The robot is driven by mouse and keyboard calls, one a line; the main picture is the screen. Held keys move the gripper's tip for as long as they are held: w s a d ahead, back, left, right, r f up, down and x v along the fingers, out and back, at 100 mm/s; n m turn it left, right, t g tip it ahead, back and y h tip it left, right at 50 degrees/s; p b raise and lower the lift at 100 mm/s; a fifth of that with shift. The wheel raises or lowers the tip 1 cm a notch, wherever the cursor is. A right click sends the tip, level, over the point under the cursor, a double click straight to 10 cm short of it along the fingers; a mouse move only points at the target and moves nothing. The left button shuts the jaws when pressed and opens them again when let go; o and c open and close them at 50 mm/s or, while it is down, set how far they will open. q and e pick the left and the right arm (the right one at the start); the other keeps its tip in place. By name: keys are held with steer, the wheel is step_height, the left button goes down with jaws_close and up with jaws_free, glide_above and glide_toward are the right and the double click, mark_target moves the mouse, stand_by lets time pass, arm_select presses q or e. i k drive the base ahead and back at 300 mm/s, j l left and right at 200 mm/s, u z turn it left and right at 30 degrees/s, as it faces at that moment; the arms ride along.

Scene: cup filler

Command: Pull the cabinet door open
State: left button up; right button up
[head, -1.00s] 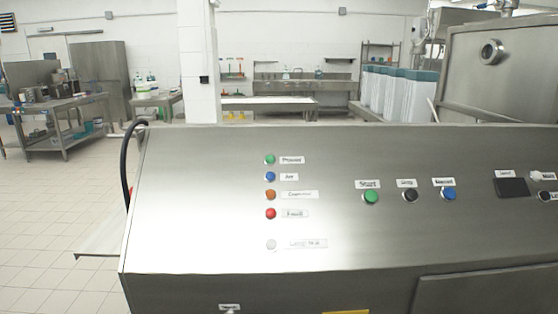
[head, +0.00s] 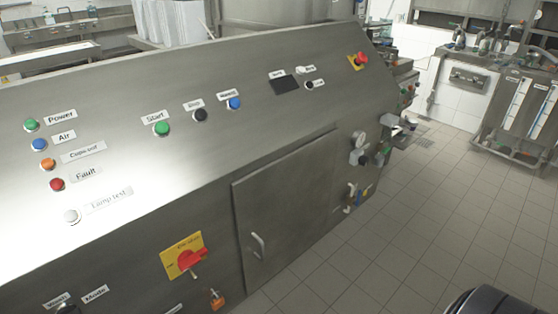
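The cabinet door (head: 285,205) is a grey steel panel on the front of the machine, right of centre in the head view. It sits shut in its frame. Its handle (head: 257,246) is a small pale upright bar at the door's lower left. Neither of my grippers shows in the head view. A dark rounded shape at the bottom right edge is cut off, and I cannot tell what it is.
The machine's sloped control panel (head: 130,110) carries labelled buttons. A red rotary switch on a yellow plate (head: 185,255) is left of the door, with an orange padlock (head: 217,299) below. Gauge and valves (head: 358,150) stick out at the right. Tiled floor (head: 430,220) is clear.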

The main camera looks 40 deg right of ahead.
mark_target(281, 208)
steer(key=z, duration=1.25)
